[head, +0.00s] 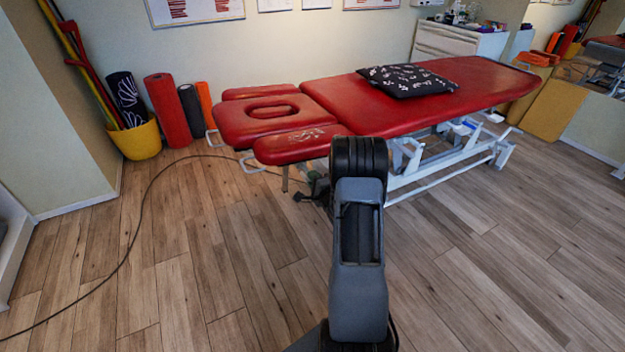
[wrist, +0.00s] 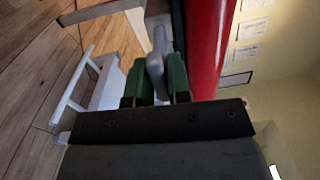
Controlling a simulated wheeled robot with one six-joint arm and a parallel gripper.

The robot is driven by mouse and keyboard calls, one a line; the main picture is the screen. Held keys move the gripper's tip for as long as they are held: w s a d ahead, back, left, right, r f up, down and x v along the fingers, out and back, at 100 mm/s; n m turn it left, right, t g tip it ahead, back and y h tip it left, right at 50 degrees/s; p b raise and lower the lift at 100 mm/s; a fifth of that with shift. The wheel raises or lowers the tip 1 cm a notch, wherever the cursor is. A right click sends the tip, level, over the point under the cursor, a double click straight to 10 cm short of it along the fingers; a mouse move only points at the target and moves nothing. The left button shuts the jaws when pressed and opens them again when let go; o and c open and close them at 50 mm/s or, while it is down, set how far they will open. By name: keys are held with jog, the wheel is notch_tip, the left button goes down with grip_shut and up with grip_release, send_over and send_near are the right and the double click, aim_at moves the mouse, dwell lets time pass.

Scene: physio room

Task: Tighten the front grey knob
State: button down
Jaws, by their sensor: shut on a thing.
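The grey knob (wrist: 155,66) shows in the wrist view as a small grey piece between the green fingers of my gripper (wrist: 157,82). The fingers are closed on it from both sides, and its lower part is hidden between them. It sits beside the red padding (wrist: 207,45) of the treatment table. In the head view the treatment table (head: 450,85) has a long red top and a sectioned headrest. My own arm covers the near edge below the headrest, and the knob cannot be made out there.
The white table frame (wrist: 108,90) is close beside my gripper. A black cushion (head: 407,80) lies on the table. A dark cable (head: 135,225) runs over the wooden floor. A yellow bucket (head: 136,140) and rolled mats stand by the wall.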

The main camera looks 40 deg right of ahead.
jog(key=c, duration=1.1)
grip_release()
jog(key=shift+s, duration=0.1)
jog(key=s, duration=0.4)
jog(key=s+a+p, duration=0.1)
jog(key=s, duration=0.4)
jog(key=s+a, duration=0.1)
jog(key=s, duration=0.3)
jog(key=shift+s+p, duration=0.25)
jog(key=shift+p, duration=0.1)
